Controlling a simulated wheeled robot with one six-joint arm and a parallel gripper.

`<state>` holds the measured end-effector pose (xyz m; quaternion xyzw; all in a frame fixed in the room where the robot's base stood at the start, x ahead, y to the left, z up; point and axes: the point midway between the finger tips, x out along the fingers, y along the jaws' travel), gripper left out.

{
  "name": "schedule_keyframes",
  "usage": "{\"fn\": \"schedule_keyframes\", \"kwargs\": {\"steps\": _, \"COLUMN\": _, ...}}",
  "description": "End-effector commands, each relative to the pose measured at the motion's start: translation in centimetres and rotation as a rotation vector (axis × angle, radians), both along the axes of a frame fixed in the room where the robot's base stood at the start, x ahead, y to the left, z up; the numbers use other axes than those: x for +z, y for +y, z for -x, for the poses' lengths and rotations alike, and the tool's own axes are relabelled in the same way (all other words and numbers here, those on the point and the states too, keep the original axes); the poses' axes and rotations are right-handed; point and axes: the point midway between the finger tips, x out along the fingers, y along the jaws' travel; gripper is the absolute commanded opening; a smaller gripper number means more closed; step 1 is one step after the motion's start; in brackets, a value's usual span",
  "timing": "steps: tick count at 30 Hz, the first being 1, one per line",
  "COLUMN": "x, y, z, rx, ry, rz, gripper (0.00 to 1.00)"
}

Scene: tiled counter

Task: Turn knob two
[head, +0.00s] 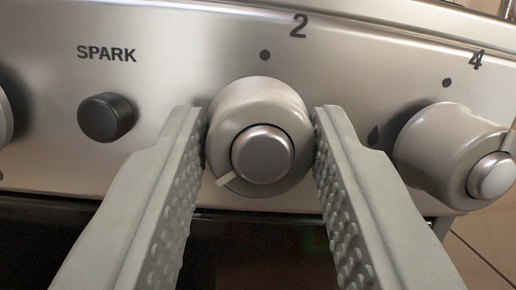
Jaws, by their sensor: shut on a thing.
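Knob two (290,110) is a round silver knob with a raised centre cap, in the middle of the head view. It sits on the steel panel below the label "2" and a dark dot. A pale marker line on the knob points to the lower left, away from the dot above. My gripper (260,135) has one grey studded finger on each side of the knob. The fingers are shut on it and touch its left and right sides.
A black SPARK button (107,117) is left of my left finger. Knob four (449,150) is close to the right of my right finger. Part of another knob (4,115) shows at the left edge. A dark front (250,240) lies below the panel.

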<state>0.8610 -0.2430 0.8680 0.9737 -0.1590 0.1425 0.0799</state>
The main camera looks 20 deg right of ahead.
Motion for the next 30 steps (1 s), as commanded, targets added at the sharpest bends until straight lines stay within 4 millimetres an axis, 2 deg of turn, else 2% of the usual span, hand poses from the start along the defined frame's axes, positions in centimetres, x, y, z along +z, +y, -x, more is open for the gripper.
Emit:
{"fn": "schedule_keyframes", "kwargs": {"steps": 15, "x": -0.21, "y": -0.15, "z": 0.08, "rx": 0.001, "ry": 0.115, "rz": 0.386, "gripper": 0.11}}
{"fn": "schedule_keyframes", "kwargs": {"steps": 30, "x": -0.22, "y": -0.2, "z": 0.09, "rx": 0.001, "ry": 0.148, "rz": 0.501, "gripper": 0.11}}
